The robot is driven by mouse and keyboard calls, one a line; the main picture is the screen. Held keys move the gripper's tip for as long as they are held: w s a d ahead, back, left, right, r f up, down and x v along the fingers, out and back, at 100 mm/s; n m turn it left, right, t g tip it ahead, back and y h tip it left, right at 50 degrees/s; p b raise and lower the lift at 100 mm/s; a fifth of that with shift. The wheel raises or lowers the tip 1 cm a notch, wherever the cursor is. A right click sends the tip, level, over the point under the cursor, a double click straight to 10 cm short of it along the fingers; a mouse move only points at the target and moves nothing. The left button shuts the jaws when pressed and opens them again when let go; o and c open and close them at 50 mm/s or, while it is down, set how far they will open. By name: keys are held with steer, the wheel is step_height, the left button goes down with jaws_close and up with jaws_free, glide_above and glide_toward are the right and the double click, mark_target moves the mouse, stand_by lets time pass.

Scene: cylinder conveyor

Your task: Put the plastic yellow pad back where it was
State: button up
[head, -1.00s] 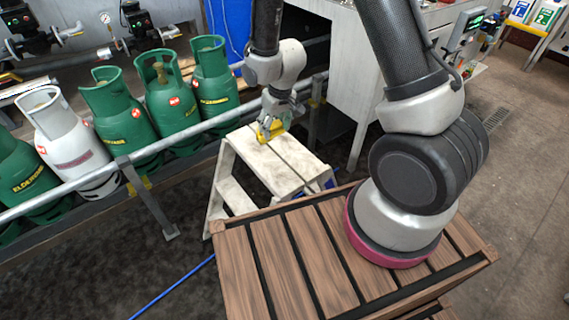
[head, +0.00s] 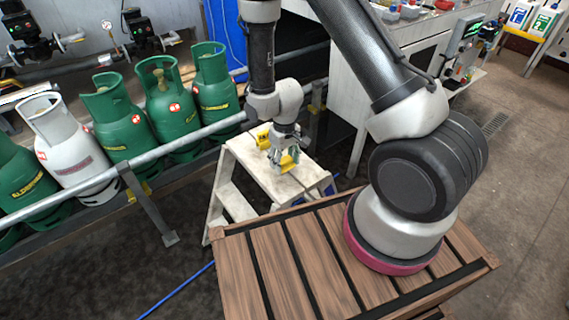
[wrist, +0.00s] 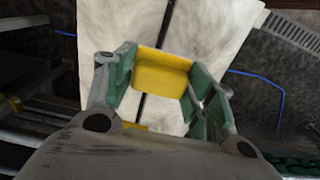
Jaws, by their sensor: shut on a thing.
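The yellow pad (wrist: 162,76) is between the green-lined fingers of my gripper (wrist: 160,92) in the wrist view. In the head view my gripper (head: 284,160) is over the white step stool (head: 245,155), with part of the yellow pad (head: 289,162) showing at its fingertips. My gripper is shut on the pad. I cannot tell whether the pad touches the stool top. Another yellow piece (head: 263,137) shows at the stool's back edge, partly behind my gripper.
Green gas cylinders (head: 215,85) and a white one (head: 68,145) stand in a row behind a grey rail (head: 150,157) at left. A white cabinet (head: 345,85) stands behind the stool. A blue hose (head: 178,290) lies on the floor.

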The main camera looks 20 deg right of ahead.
steer(key=shift+f, duration=0.8)
steer(key=o, duration=0.9)
